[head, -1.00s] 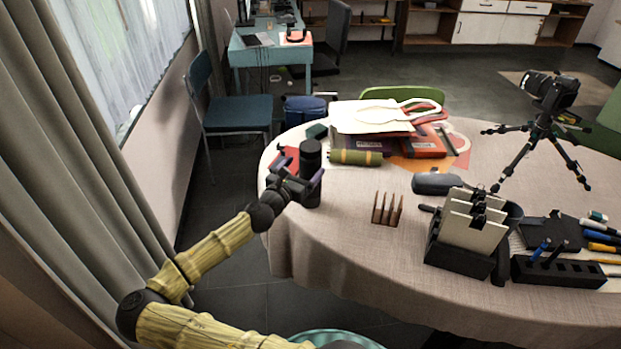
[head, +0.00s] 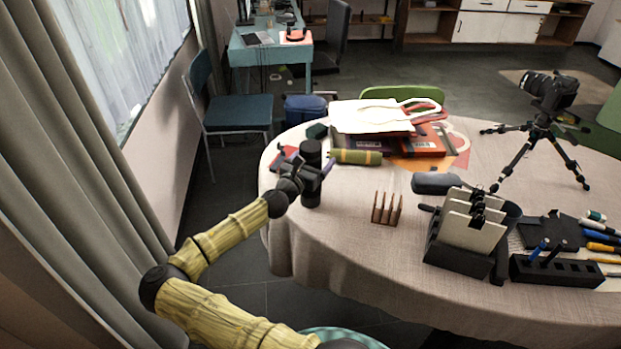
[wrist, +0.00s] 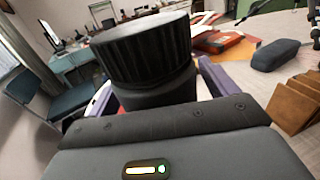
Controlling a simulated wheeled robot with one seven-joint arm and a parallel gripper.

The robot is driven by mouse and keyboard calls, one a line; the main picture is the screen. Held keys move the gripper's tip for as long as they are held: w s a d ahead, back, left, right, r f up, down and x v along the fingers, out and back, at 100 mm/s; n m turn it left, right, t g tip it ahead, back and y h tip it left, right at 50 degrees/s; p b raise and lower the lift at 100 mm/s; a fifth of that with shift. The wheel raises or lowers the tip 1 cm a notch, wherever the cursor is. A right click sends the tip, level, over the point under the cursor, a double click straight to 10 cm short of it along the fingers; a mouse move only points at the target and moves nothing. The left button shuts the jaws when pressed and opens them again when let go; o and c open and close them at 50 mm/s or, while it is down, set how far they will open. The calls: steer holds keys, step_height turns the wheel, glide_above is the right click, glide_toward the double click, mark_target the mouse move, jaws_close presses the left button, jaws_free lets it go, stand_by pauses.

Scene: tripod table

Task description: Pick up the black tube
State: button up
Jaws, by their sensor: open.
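The black tube (head: 311,151) stands upright near the left edge of the round table, with a wide ridged cap. In the wrist view the tube (wrist: 145,50) fills the upper middle, right in front of my gripper. My gripper (head: 312,172) is at the tube, at about the height of its middle. In the wrist view purple fingers show on the left and right of the tube (wrist: 155,97), apart from each other, with the tube between them. The gripper is open. The lower tube is hidden by the gripper body in the wrist view.
A green cylinder (head: 356,157) lies close to the right of the tube, with books (head: 418,143) behind it. A wooden rack (head: 387,209) stands to the front right. A card holder (head: 462,258) and a camera tripod (head: 541,150) are farther right. Bare cloth lies in front of the tube.

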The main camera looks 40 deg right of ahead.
mark_target(314, 142)
stand_by(0.3)
steer(key=c, duration=1.6)
steer(key=shift+r, duration=0.15)
steer(key=shift+c, duration=0.2)
step_height(314, 142, up, 10)
steer(key=shift+f, duration=0.1)
